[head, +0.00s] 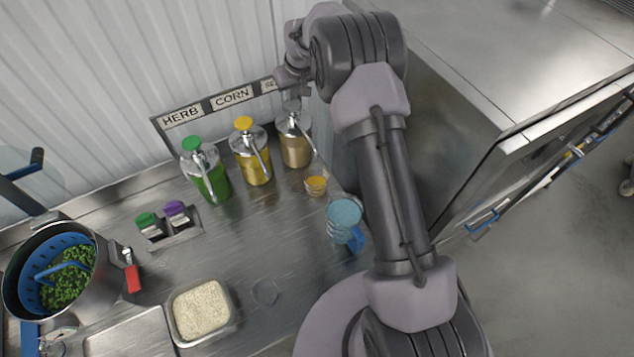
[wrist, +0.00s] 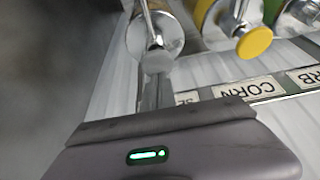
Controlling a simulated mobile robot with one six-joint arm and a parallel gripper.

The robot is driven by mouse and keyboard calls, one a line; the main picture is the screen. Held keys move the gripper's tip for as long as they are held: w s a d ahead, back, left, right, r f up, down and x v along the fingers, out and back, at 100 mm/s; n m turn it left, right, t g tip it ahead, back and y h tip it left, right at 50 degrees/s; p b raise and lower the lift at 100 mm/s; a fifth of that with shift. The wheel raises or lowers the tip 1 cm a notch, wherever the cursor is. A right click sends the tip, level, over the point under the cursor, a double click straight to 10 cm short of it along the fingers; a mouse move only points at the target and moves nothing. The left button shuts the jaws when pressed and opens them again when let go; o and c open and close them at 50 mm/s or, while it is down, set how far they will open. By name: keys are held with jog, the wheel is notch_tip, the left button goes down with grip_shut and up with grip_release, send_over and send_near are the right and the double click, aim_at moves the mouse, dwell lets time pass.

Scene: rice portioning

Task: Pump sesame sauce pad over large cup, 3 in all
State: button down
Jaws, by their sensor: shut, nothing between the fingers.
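The sesame sauce bottle (head: 295,150), tan with a metal pump, stands at the right end of the bottle row; its label is partly hidden. My gripper (head: 291,80) is shut and empty, right at the top of this pump; whether it touches the pump cannot be told. In the wrist view the grey pump head (wrist: 157,62) shows in front of my gripper's housing, and the fingertips are not clear. A small clear cup (head: 316,187) with orange contents stands in front of the sesame bottle, near its spout. Its size class cannot be told.
Green herb (head: 208,180) and yellow corn (head: 251,160) bottles stand to the left. A blue jug (head: 344,222) stands close to my arm. The middle counter is clear.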

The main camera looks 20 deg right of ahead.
aim_at(293, 104)
jog(key=shift+f, duration=0.15)
jog(key=shift+f+b, duration=1.7)
jog(key=shift+f, duration=0.05)
jog(key=shift+r, duration=0.15)
jog(key=shift+r+p, duration=0.8)
jog(key=shift+r, duration=0.9)
